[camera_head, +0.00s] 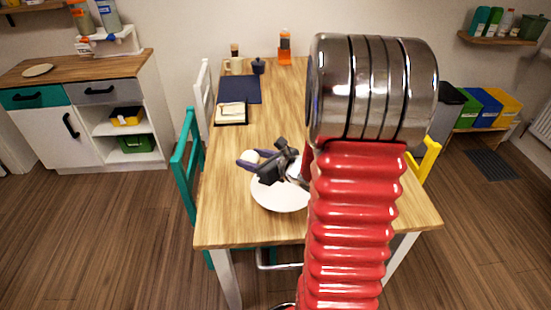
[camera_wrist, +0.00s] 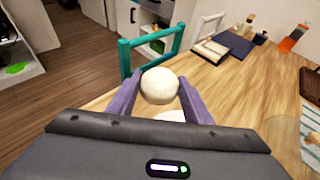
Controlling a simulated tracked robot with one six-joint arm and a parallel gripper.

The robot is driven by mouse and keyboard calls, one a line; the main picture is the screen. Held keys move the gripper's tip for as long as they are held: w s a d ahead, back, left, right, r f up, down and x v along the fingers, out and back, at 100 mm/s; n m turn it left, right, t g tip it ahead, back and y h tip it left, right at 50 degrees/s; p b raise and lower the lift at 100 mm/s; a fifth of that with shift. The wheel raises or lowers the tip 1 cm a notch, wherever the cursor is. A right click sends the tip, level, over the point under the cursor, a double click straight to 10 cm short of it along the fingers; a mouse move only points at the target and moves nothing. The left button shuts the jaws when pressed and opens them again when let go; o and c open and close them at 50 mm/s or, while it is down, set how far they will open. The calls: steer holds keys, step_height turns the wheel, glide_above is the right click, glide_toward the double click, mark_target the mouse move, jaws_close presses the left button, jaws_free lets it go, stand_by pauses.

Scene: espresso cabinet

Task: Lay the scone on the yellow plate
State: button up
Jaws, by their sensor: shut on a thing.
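My gripper (camera_head: 247,161) is shut on a round, cream-coloured thing that I take for the scone (camera_wrist: 160,86). In the wrist view it sits between the two purple fingertips. In the head view it shows only small at the fingers, above the table. A white-looking plate (camera_head: 277,204) lies on the near part of the table, below and in front of my gripper; my arm hides its right side. A sliver of it shows under the scone in the wrist view (camera_wrist: 172,115). I see no plate that is clearly yellow.
A teal chair (camera_head: 186,160) stands at the table's left edge.

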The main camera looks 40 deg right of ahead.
steer(key=w+a+n+y, duration=0.1)
steer(key=w+a, duration=0.1)
steer(key=a, duration=0.9)
steer(key=w+a+n+y, duration=0.1)
steer(key=w+a, duration=0.1)
steer(key=a, duration=1)
steer(key=shift+w+r+g+y, duration=0.25)
steer(key=shift+r+g+y, duration=0.05)
steer(key=shift+r+g, duration=0.15)
steer(key=shift+a, duration=0.1)
